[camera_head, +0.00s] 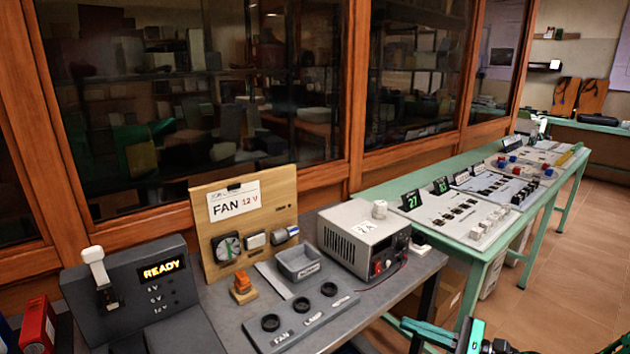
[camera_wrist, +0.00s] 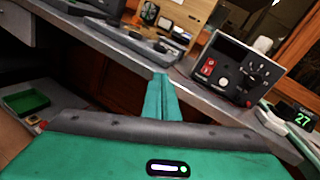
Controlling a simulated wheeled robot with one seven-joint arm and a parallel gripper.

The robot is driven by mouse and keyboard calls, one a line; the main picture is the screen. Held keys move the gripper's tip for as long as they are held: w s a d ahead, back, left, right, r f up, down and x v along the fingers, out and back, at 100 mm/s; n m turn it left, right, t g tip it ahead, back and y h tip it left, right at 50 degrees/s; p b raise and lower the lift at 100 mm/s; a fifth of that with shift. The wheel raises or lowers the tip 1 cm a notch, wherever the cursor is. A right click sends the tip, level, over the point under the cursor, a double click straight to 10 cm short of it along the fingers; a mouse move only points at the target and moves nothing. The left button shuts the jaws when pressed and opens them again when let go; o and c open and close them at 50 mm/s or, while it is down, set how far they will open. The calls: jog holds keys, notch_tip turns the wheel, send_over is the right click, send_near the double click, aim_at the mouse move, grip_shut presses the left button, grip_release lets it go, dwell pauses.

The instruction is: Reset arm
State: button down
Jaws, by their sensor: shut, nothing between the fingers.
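My gripper (camera_wrist: 161,78) shows in the wrist view as two teal fingers lying together, shut and empty. Beyond the fingertips is the front edge of the grey bench (camera_wrist: 120,44). The fingers look apart from the bench, but the gap is hard to judge. In the head view, teal parts of my gripper (camera_head: 406,322) show at the bottom right, in front of the bench, partly cut off by the frame.
The bench holds a READY console (camera_head: 135,285), a FAN board (camera_head: 243,215), a grey bin (camera_head: 298,262), a three-hole plate (camera_head: 300,317) and a power supply (camera_head: 365,240). A green table (camera_head: 400,187) with panels stands right. Open tiled floor (camera_head: 570,290) lies right.

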jog(key=s+a+f+n+g+h, duration=0.1)
jog(key=s+f+n+g+h, duration=0.1)
jog(key=s+f+n+g, duration=0.35)
jog(key=s+d+r+n+g+h, duration=0.1)
jog(key=s+d+n+g+h, duration=0.4)
jog(key=s+d+n, duration=0.15)
jog(key=s+d+r+n+h, duration=0.1)
jog(key=s+d+r+h, duration=0.1)
jog(key=r, duration=0.4)
jog(key=s+d+r+n+h, duration=0.1)
jog(key=s+d+r+h, duration=0.2)
jog(key=s+d+r, duration=0.2)
jog(key=s+d+r+n+h, duration=0.1)
jog(key=s+d+r, duration=0.3)
jog(key=r, duration=0.5)
jog(key=shift+s+h, duration=0.7)
jog(key=shift+s, duration=0.55)
